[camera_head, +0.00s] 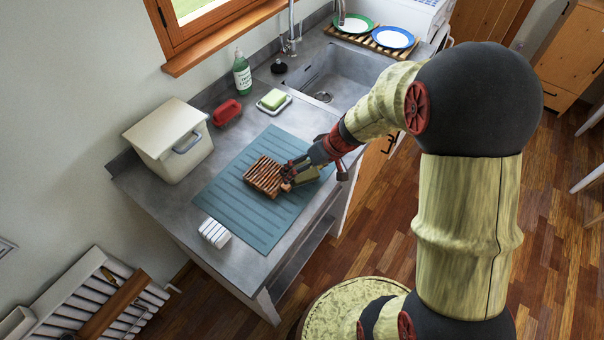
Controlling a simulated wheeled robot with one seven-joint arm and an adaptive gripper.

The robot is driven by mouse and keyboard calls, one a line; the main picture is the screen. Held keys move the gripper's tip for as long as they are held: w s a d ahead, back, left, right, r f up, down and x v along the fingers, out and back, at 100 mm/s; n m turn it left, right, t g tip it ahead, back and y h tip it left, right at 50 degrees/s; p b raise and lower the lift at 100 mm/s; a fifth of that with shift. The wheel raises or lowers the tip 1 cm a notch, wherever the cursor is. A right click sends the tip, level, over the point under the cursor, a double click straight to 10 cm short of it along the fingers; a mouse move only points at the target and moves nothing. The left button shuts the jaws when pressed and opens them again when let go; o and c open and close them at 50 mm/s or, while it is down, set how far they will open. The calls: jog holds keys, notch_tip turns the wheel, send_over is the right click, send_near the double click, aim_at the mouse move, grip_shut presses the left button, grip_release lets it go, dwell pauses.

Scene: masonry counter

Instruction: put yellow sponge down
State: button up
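My gripper (287,179) is low over the blue-grey ribbed mat (234,218), at the right edge of a brown slatted wooden rack (263,175). Its fingers are small and dark here, so I cannot tell whether they are open or shut. An olive-yellow patch shows at the gripper; I cannot tell whether it is a sponge or part of the gripper. A pale yellow-green block (273,98) lies on a white dish (283,107) behind the mat, apart from my gripper.
A red block-like item (227,112), a green bottle (242,75) and a cream lidded bin (169,143) stand along the wall. A white ribbed holder (214,233) is at the mat's front left. The sink (340,75) lies behind. The mat's front part is clear.

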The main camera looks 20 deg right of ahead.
jog(key=shift+w+a+f, duration=0.1)
jog(key=shift+a+f, duration=0.05)
jog(key=shift+f, duration=0.2)
jog(key=shift+c, duration=1.1)
jog(key=c, duration=0.7)
jog(key=shift+o, duration=0.2)
jog(key=shift+r, duration=0.1)
